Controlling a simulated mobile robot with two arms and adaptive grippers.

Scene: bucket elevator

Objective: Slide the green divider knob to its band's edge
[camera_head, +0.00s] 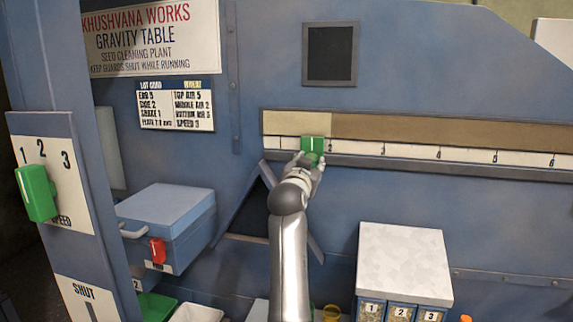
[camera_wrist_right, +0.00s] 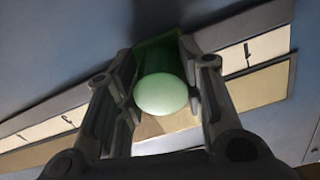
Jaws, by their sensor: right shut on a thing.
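The green divider knob (camera_head: 313,144) sits on a white numbered scale strip (camera_head: 410,152), near the strip's left end. Above it runs a brown band (camera_head: 450,137), a little lighter toward the left and darker toward the right. My right gripper (camera_head: 309,161) reaches up from below and is shut on the knob. In the right wrist view, the pale green round end of the knob (camera_wrist_right: 161,94) lies between the two fingers of my right gripper (camera_wrist_right: 162,88), with its darker green block behind. The fingers partly hide the scale there. My left gripper is not in view.
A dark ledge (camera_head: 430,166) runs under the scale. At left are a green speed lever (camera_head: 36,193) on a numbered plate and a blue box (camera_head: 166,222) with a red tag. A white-topped box (camera_head: 404,262) stands below right. The scale right of the knob is clear.

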